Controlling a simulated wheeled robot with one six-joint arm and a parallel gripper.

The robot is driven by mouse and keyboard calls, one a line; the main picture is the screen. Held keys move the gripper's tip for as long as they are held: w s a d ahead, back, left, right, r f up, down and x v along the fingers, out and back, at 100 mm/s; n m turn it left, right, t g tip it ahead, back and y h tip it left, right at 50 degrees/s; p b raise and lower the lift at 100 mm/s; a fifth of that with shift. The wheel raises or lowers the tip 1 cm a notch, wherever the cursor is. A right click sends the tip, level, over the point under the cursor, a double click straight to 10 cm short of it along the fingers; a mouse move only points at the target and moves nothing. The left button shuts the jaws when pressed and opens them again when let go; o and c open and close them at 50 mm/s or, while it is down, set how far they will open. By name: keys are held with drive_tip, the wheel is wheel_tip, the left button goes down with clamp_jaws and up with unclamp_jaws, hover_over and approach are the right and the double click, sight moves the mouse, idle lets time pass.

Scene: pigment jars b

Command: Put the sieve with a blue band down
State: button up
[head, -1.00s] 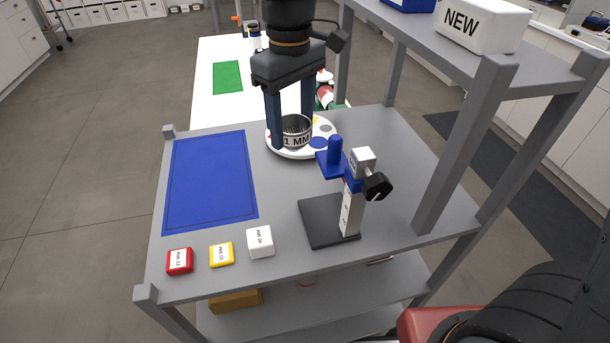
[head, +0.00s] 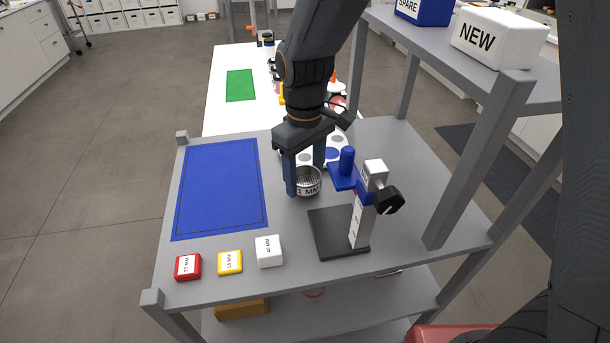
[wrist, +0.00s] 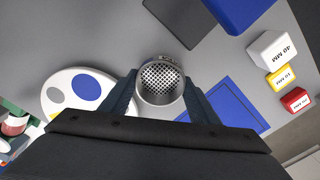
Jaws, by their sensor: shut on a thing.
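My gripper (head: 304,174) is shut on a small round metal sieve (head: 309,184) with a label reading "1 MM". In the wrist view the sieve (wrist: 161,80) sits between the two fingers, its perforated mesh facing the camera. No blue band can be made out on it. The sieve is low over the grey table, in front of the white palette and right of the blue mat (head: 218,190). Whether it touches the table I cannot tell.
A stand (head: 361,218) with a blue holder and dark base is close on the right. The round white palette (head: 288,156) is behind, partly hidden. Red (head: 188,267), yellow (head: 230,262) and white (head: 269,251) labelled blocks line the front edge. Shelf posts (head: 475,165) rise at right. The blue mat is empty.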

drive_tip(key=shift+f, duration=0.45)
drive_tip(key=o, duration=1.2)
drive_tip(key=shift+f, duration=0.15)
